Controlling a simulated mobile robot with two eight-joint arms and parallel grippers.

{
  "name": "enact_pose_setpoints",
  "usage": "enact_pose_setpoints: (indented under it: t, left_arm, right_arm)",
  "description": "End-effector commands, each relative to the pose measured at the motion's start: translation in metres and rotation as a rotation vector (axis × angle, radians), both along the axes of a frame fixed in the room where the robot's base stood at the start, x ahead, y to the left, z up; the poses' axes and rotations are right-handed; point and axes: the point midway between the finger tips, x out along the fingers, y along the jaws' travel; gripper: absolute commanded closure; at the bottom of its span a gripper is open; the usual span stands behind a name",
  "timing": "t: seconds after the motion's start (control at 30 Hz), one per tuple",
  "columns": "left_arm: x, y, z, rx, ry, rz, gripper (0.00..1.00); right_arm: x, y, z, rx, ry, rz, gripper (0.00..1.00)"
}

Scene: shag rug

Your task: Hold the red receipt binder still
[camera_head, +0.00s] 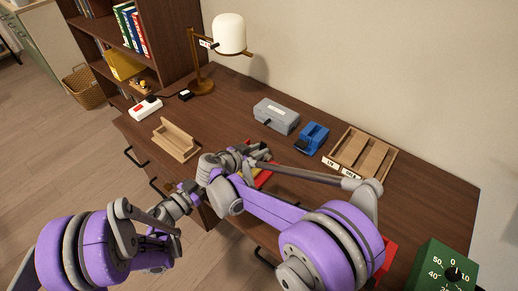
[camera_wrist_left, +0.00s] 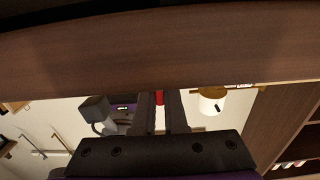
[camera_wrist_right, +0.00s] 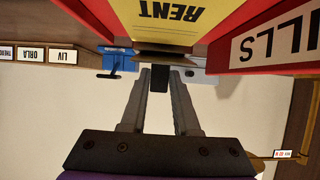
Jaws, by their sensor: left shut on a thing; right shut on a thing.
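The red receipt binder (camera_head: 265,179) lies near the desk's front edge, mostly hidden by my arms in the head view. In the right wrist view its red cover with a partly cut-off white label (camera_wrist_right: 275,40) fills the upper right. A yellow piece marked RENT (camera_wrist_right: 165,15) sits between red parts. My right gripper (camera_wrist_right: 160,75) is shut at the near edge of the yellow piece; the exact contact is partly hidden. My left gripper (camera_wrist_left: 160,102) is shut on a small red part, seemingly the binder's edge; its tips are hard to see in the head view.
Behind stand a grey box (camera_head: 276,115), a blue tool (camera_head: 311,138) and a labelled wooden tray (camera_head: 360,157). A green timer (camera_head: 445,272) is front right.

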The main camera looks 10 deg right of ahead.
Motion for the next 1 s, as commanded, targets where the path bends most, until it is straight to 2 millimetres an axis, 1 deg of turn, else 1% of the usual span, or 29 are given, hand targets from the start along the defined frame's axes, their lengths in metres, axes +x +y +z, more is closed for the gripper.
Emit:
enact_pose_setpoints:
  t: [0.4, 0.43, 0.57, 0.6, 0.87, 1.0]
  left_arm:
    - [-0.0001, 0.0008, 0.0004, -0.001, 0.000, 0.001, 1.00]
    - [-0.0001, 0.0008, 0.0004, -0.001, 0.000, 0.001, 1.00]
    - [0.0000, 0.0006, 0.0003, -0.001, 0.000, 0.001, 1.00]
    - [-0.0001, 0.0005, 0.0003, -0.001, 0.000, 0.001, 1.00]
    - [0.0000, 0.0001, 0.0002, 0.000, 0.000, 0.000, 1.00]
    - [0.0000, 0.0000, 0.0001, 0.000, 0.000, 0.000, 1.00]
  right_arm:
    - [-0.0001, -0.0006, -0.0005, -0.003, -0.004, -0.001, 1.00]
    - [0.0000, -0.0006, -0.0005, -0.003, -0.004, -0.001, 0.65]
    - [0.0000, -0.0004, -0.0004, -0.003, -0.004, -0.001, 0.42]
    - [0.0000, -0.0004, -0.0004, -0.003, -0.004, -0.001, 0.40]
    - [-0.0005, 0.0003, 0.0002, -0.004, -0.004, 0.000, 0.40]
    - [-0.0066, 0.0070, 0.0048, -0.003, -0.004, 0.001, 0.40]
